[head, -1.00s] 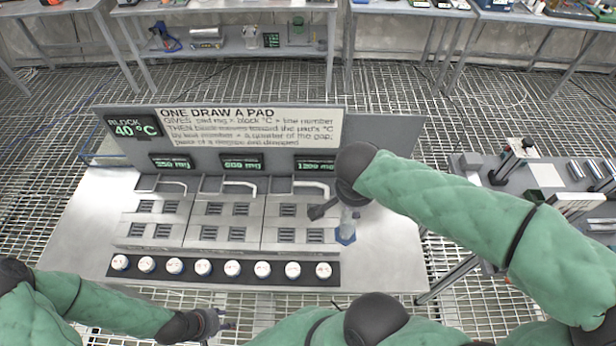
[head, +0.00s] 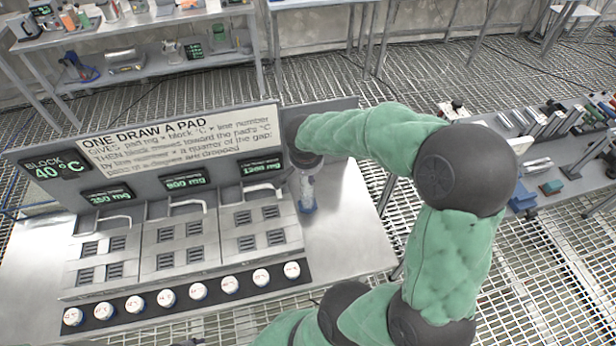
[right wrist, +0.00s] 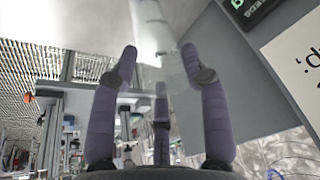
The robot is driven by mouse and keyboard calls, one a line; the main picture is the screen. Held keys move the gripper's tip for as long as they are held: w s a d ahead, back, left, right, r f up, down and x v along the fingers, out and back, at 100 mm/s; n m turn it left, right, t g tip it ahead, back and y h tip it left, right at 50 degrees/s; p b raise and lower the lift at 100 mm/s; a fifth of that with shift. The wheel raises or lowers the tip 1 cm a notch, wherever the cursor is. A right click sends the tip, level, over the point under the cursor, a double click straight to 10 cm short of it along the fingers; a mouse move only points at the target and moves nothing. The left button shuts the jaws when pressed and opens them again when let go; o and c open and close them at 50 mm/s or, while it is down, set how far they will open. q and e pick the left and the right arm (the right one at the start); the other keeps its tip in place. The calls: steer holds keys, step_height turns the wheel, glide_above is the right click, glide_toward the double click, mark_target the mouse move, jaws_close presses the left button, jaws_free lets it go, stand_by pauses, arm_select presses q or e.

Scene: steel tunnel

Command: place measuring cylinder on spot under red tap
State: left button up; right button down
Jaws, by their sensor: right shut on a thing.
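The measuring cylinder (head: 307,194) is a clear, upright tube with a bluish base, at the right end of the steel bench beside the row of pads. My right gripper (head: 304,166) is shut on its upper part. In the right wrist view the clear cylinder (right wrist: 150,30) shows between the purple fingers of my right gripper (right wrist: 158,62). I cannot tell whether its base touches the bench. I cannot make out a red tap or a spot under one in the head view. My left gripper is out of view.
A grey sign panel (head: 180,140) stands behind the pads, close to my right gripper. Several white round knobs (head: 198,291) line the bench front. A side table (head: 560,150) with tools stands at the right, and a shelf (head: 150,65) at the back left. Bare bench (head: 345,240) lies right of the cylinder.

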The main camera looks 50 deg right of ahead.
mark_target(307, 188)
steer(key=shift+a+b+x, duration=0.2)
steer(key=shift+b+x, duration=0.2)
steer(key=shift+x, duration=1.65)
steer(key=shift+s+f, duration=0.1)
steer(key=shift+f, duration=0.05)
steer(key=shift+f, duration=0.1)
steer(key=c, duration=0.6)
jaws_free()
